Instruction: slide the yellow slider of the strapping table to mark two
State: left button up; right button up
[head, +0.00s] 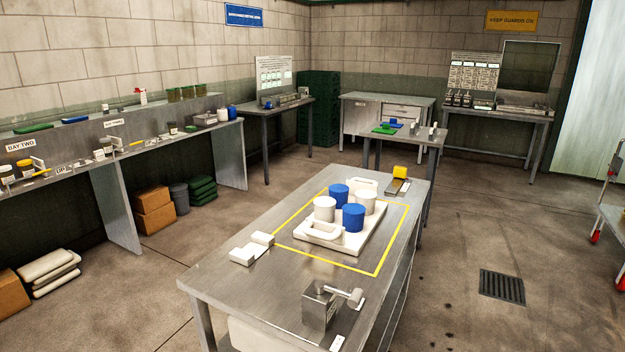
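The metal table in the middle, which looks like the strapping table (225,280), stands in front of me. A yellow block, apparently the slider (400,172), sits at the far end of a short dark track (397,187) near the table's far right corner. Any marks along the track are too small to read. Neither of my grippers is in view.
A white handled tray (318,240) with blue and white cylinders stands inside a yellow outline on the table. A white stepped block (252,248) lies at left, and a grey box with a lever (320,306) at the near right. Floor right of the table is clear.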

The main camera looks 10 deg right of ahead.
aim_at(400, 172)
jog(key=i+l+u, duration=0.3)
jog(key=l, duration=0.55)
jog(key=i+l+u, duration=0.25)
jog(key=l, duration=0.6)
jog(key=l+u, duration=0.3)
jog(key=l, duration=0.6)
jog(key=i+l+u, duration=0.1)
jog(key=l+u, duration=0.2)
jog(key=l, duration=0.65)
